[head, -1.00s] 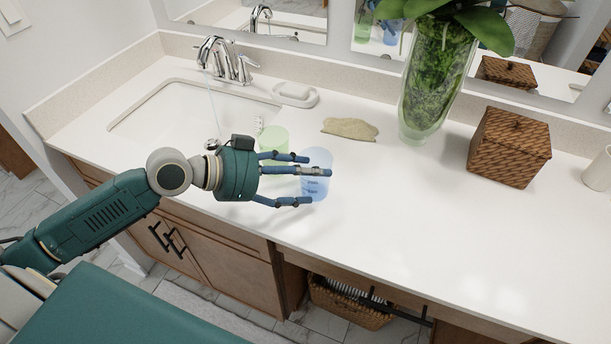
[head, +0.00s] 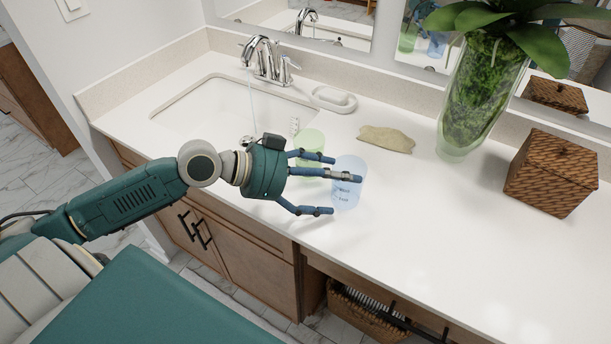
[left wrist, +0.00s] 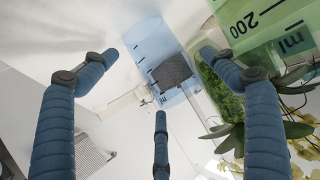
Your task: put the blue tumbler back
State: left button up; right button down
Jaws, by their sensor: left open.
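The blue tumbler (head: 350,189) is clear, with dark measuring marks, and stands upright on the white counter. My left gripper (head: 338,186) is open, its fingers spread. In the head view the fingers overlap the tumbler's left side, and the middle finger crosses in front of it. In the left wrist view the blue tumbler (left wrist: 150,50) shows beyond the spread fingertips, and no finger is closed on it. A green tumbler (head: 309,168) stands on the counter to the left, partly behind the fingers. It also shows in the left wrist view (left wrist: 262,22). My right gripper is not in view.
A sink (head: 225,108) with a chrome faucet, a soap dish (head: 334,99) and a beige stone-like piece (head: 386,139) lie behind. A glass vase with a plant (head: 478,95) and a woven box (head: 552,172) stand right. The front right counter is clear.

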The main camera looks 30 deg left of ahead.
pick_arm(q)
jog(key=v, duration=1.1)
dwell(0.5)
